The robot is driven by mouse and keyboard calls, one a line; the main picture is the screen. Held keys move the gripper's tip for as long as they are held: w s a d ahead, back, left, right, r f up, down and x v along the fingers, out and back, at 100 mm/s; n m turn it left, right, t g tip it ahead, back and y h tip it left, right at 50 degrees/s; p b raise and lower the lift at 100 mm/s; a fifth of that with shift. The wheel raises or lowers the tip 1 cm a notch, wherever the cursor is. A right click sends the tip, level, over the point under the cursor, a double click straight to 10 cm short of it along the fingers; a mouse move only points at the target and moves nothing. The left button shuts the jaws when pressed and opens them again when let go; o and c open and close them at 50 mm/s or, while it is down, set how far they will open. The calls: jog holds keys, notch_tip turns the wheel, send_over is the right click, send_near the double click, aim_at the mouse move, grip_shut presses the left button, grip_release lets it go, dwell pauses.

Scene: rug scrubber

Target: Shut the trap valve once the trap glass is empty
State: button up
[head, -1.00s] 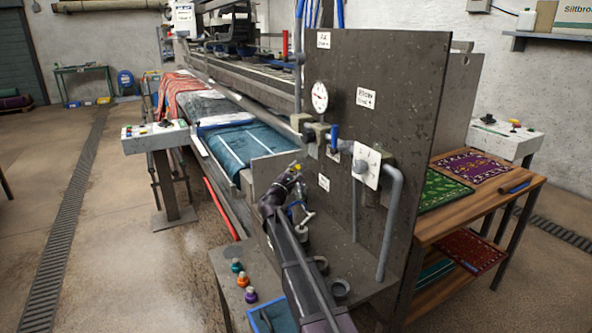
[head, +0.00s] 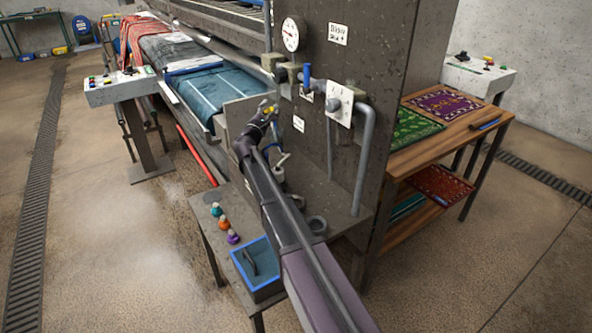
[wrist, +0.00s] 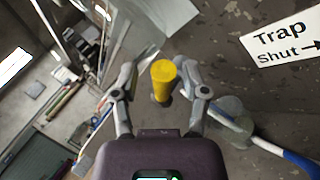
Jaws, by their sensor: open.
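In the wrist view a yellow round-ended knob or handle (wrist: 163,78), probably the trap valve's, stands out from the dark panel. My gripper (wrist: 160,72) is open, with one finger on each side of the knob; contact cannot be told. A white label (wrist: 285,42) reading "Trap Shut" with an arrow to the right is beside it. In the head view my gripper (head: 268,106) is at the panel, left of the small label (head: 298,123). A greyish, cloudy round part (wrist: 232,118) lies right of the fingers; whether it is the trap glass, and whether that is empty, I cannot tell.
A blue lever (head: 306,76), a gauge (head: 291,34) and a dial plate (head: 339,105) are higher on the panel. A blue-rimmed tray (head: 236,254) and several coloured knobs (head: 224,224) are on the low bench. A blue-and-white bar (wrist: 285,155) is close to my right finger.

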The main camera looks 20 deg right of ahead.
jog(key=shift+w+a+r+n+g+y+p, duration=0.1)
jog(key=shift+w+r+n+g+y+p, duration=0.25)
jog(key=shift+n+p, duration=0.6)
jog(key=shift+w+a+r+n+g+y+p, duration=0.1)
jog(key=shift+r+n+g+y+p, duration=0.15)
jog(key=shift+n+y+p, duration=0.65)
jog(key=shift+w+a+r+n+g+y+p, duration=0.1)
jog(key=shift+w+r+n+g+p, duration=0.4)
jog(key=shift+p, duration=0.8)
jog(key=s+d+v, duration=0.1)
jog(key=v, duration=1.3)
jog(key=s+d+f+m+g+y+p, duration=0.1)
jog(key=s+d+f+m+g, duration=0.2)
jog(key=s+m, duration=0.1)
jog(key=s+d+f+m+g+y, duration=0.1)
jog(key=s+d+f+m+g, duration=0.2)
jog(key=s, duration=0.4)
jog(key=s+d+f+m+g+y+p, duration=0.1)
jog(key=s+d+f+m+g, duration=0.3)
jog(key=m, duration=0.3)
jog(key=shift+s+d+f+m+p, duration=0.25)
jog(key=shift+s+f+p, duration=0.1)
jog(key=shift+s+f, duration=0.4)
jog(key=shift+s+f+m+g+y, duration=0.35)
jog(key=shift+s+m, duration=0.15)
jog(key=shift+s, duration=0.25)
